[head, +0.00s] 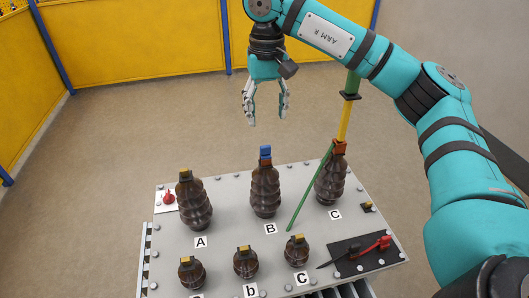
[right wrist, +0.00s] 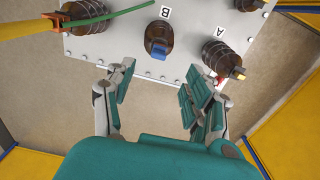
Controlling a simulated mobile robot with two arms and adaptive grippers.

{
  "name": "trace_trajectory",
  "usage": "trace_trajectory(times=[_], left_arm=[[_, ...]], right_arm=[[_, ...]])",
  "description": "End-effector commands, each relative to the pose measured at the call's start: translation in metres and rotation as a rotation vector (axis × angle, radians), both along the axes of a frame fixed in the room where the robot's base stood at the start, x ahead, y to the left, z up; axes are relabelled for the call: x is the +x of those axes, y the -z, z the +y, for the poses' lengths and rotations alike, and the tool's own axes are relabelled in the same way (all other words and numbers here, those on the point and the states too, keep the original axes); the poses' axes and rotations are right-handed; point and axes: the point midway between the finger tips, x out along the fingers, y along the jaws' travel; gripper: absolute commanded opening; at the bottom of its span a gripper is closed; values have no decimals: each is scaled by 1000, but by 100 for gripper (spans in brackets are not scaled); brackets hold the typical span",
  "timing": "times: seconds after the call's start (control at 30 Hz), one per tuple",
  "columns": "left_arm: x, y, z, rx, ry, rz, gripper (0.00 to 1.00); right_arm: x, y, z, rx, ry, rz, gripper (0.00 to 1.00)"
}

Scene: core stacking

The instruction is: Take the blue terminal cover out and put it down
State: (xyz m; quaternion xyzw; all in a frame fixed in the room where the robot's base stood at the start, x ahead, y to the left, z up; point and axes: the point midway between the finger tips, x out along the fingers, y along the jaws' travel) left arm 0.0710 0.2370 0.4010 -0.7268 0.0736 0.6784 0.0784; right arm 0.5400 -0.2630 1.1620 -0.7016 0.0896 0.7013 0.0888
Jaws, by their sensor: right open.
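The blue terminal cover (head: 265,152) sits on top of the tall brown insulator B (head: 265,192), which stands upright in the middle of the back row. The cover also shows in the right wrist view (right wrist: 158,50), on the end of insulator B (right wrist: 160,36). My right gripper (head: 267,122) is open and empty, above and behind the board, clear of the cover. In the right wrist view its two fingers (right wrist: 155,95) stand wide apart, with the blue cover seen beyond them. My left gripper is not in view.
Insulator A (head: 194,204) has a yellow top. Insulator C (head: 330,184) has an orange-brown cover, with a yellow and green pole and a green cable (head: 310,190) at it. Small insulators stand in front. Red and black tools lie on a black mat (head: 347,263).

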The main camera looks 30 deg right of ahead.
Motion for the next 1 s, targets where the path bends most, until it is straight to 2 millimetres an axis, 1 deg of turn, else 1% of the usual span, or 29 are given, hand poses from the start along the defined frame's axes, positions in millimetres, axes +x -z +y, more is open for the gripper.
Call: trace_trajectory(times=[0.03,0.1,0.23,0.3,0.4,0.5,0.57,0.67,0.8,0.9,1.0], left_arm=[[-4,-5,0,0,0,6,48],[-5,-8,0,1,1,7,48],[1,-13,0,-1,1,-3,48],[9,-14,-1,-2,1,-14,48],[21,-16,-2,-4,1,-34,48],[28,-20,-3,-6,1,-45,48],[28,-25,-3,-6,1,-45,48],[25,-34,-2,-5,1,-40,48],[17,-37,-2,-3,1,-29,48],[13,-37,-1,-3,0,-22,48],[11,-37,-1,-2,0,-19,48]], right_arm=[[-1,10,-1,-2,1,5,54],[-1,24,-1,-1,1,4,54],[0,47,-1,0,2,3,54],[0,55,0,1,1,2,54],[0,62,0,1,0,0,54],[1,67,0,0,1,1,54],[3,74,-1,0,1,3,54],[7,88,-3,-1,2,4,54],[8,108,-3,1,2,2,54],[8,115,-3,1,2,0,54],[8,116,-3,1,2,-1,54]])
